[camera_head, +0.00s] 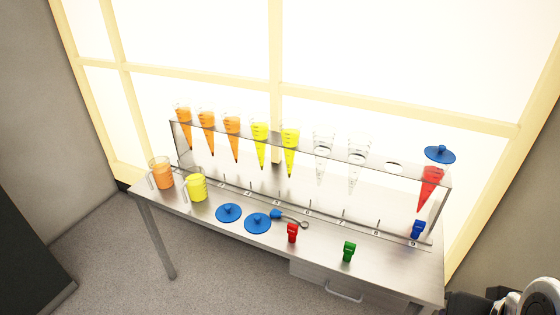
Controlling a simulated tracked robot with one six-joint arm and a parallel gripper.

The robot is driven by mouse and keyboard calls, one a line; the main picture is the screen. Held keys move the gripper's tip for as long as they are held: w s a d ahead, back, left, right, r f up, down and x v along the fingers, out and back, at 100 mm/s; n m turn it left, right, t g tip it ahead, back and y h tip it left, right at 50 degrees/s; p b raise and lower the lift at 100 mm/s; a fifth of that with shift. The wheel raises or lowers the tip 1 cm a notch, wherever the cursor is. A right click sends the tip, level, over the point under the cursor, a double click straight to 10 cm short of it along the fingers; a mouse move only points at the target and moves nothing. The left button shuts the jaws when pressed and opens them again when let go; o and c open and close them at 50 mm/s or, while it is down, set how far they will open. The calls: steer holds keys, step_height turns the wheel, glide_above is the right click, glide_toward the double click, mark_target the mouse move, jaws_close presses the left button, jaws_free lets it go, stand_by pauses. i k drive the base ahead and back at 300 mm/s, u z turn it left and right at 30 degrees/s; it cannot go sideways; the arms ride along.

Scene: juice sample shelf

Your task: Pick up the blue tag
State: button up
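The blue tag (417,229) stands upright at the right end of the metal table, by the foot of the clear rack, below the cone of red juice (429,188). It has the same shape as a red tag (292,233) and a green tag (348,251) nearer the table's front edge. Only part of my arm shows, in the bottom right corner, well apart from the blue tag. My gripper's fingers are not in view.
The clear rack (310,143) holds several cones, orange, yellow, empty and red; a blue lid (440,154) sits above the red one. Left on the metal table (320,251) stand an orange jug (162,173) and a yellow jug (197,188). Blue lids (228,212) and a blue-ended metal tool (290,219) lie mid-table.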

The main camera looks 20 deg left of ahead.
mark_target(418, 226)
steer(key=k, duration=0.65)
steer(key=u, duration=0.35)
steer(key=i, duration=0.55)
steer(key=u, duration=0.55)
steer(key=i, duration=1.1)
steer(key=z, duration=0.35)
